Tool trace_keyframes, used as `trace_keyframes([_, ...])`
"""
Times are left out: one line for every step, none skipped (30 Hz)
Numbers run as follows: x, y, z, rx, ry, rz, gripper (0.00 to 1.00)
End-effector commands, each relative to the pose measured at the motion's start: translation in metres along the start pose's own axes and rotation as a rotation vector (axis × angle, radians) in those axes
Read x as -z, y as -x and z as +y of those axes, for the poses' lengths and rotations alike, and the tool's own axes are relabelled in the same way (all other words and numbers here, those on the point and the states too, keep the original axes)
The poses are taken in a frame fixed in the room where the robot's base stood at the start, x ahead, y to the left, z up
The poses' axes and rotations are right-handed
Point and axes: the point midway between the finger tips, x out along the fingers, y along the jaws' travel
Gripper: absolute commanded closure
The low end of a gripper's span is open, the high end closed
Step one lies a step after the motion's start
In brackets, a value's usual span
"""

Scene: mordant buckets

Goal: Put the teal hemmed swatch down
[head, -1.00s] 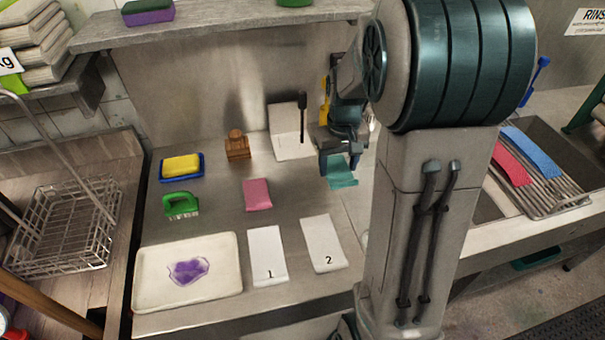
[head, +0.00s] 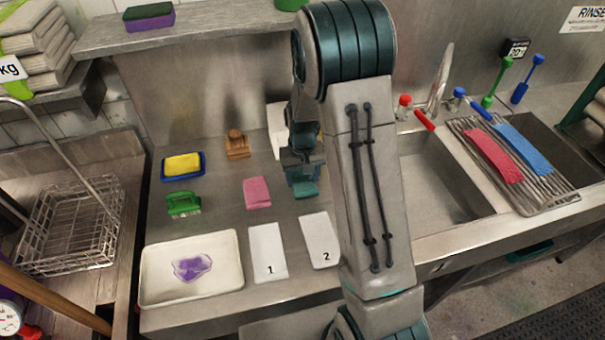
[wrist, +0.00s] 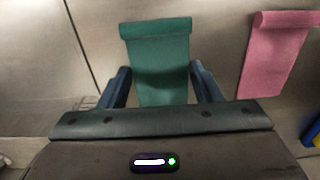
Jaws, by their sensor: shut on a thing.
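The teal hemmed swatch (wrist: 158,60) is between my gripper's fingers in the wrist view, with its rolled hem at the far end. In the head view the teal swatch (head: 305,188) shows below my gripper (head: 300,165), which is shut on it. I cannot tell whether the swatch touches the counter. My arm hides part of the area around it. White card 1 (head: 267,248) and white card 2 (head: 319,238) lie on the counter in front of the gripper, both bare.
A pink swatch (head: 257,192) lies left of my gripper. A green brush (head: 183,204), a yellow sponge in a blue dish (head: 183,165), a wooden block (head: 237,145) and a white tray with a purple patch (head: 225,285) stand further left. The sink (head: 440,190) is at right.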

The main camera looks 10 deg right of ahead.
Motion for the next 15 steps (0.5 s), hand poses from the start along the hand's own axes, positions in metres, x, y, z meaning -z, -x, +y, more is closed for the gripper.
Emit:
trace_keyframes([0.0001,-0.0001,0.0,0.0,0.0,0.0,0.64])
trace_keyframes([0.0001,0.0,0.0,0.0,0.0,0.0,0.64])
trace_keyframes([0.0001,0.0,0.0001,0.0,0.0,0.0,0.64])
trace_keyframes([0.0,0.0,0.0001,0.0,0.0,0.0,0.64])
trace_keyframes([0.0,-0.0001,0.0001,0.0,0.0,0.0,0.64])
trace_keyframes([0.0,-0.0009,0.0001,0.0,0.0,0.0,0.64])
trace_keyframes([0.0,-0.002,0.0001,0.0,0.0,0.0,0.64])
trace_keyframes([0.0,-0.0034,0.0001,0.0,0.0,0.0,0.64])
trace_keyframes([0.0,-0.0049,0.0001,0.0,0.0,0.0,0.64])
trace_keyframes([0.0,-0.0037,0.0001,0.0,0.0,0.0,0.36])
trace_keyframes([0.0,-0.0031,0.0001,0.0,0.0,0.0,0.28])
trace_keyframes([0.0,-0.003,0.0001,0.0,0.0,0.0,0.2])
trace_keyframes([0.0,-0.003,0.0001,0.0,0.0,0.0,0.2])
trace_keyframes([0.0,-0.003,0.0001,0.0,0.0,0.0,0.2])
trace_keyframes([-0.0001,-0.003,0.0002,0.0,0.0,0.0,0.2])
